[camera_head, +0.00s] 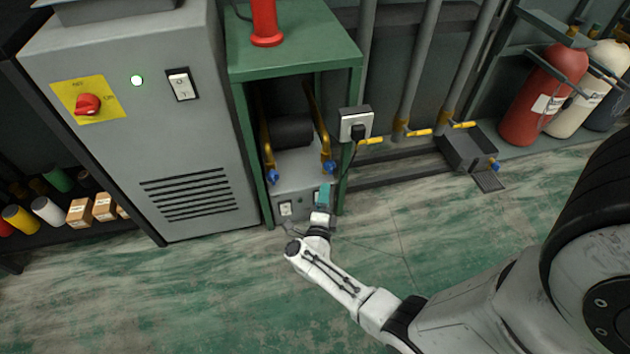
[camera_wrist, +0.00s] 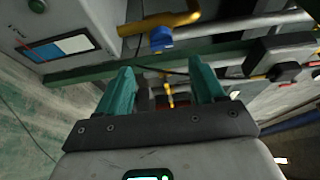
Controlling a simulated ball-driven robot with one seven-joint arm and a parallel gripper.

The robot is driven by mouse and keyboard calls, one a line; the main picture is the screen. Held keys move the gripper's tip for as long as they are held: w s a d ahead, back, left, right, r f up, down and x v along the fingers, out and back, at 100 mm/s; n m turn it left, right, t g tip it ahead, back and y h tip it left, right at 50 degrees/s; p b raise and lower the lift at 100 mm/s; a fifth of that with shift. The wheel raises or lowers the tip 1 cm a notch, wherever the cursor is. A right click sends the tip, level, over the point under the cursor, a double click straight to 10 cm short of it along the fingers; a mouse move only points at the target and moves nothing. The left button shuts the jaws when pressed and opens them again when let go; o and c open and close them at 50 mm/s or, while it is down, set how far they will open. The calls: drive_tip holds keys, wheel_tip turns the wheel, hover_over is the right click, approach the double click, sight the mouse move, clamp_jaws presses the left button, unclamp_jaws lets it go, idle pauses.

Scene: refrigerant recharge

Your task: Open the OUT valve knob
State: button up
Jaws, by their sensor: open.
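Two blue valve knobs sit on yellow pipes at the front of the grey machine (camera_head: 300,175) under the green table: a left knob (camera_head: 272,176) and a right knob (camera_head: 328,167). I cannot read a label telling which is OUT. My gripper (camera_head: 325,196), with teal fingers, is just below the right knob in the head view. In the wrist view, a blue knob (camera_wrist: 160,39) on a yellow pipe shows beyond my gripper (camera_wrist: 163,78), roughly centred between the spread fingers. The fingers are open, empty and apart from the knob.
The green table frame (camera_head: 352,120) has a leg beside the right knob. A socket box with a plug (camera_head: 355,124) and hanging cable is close on the right. A grey cabinet (camera_head: 150,150) stands left. Gas cylinders (camera_head: 545,95) stand far right. The floor in front is mostly clear.

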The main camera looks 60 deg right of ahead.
sight(329, 170)
drive_tip(key=b+x, duration=0.3)
drive_tip(key=x, duration=0.6)
drive_tip(key=shift+f, duration=0.1)
drive_tip(key=shift+b+x, duration=0.35)
drive_tip(key=shift+x, duration=0.45)
drive_tip(key=c, duration=1)
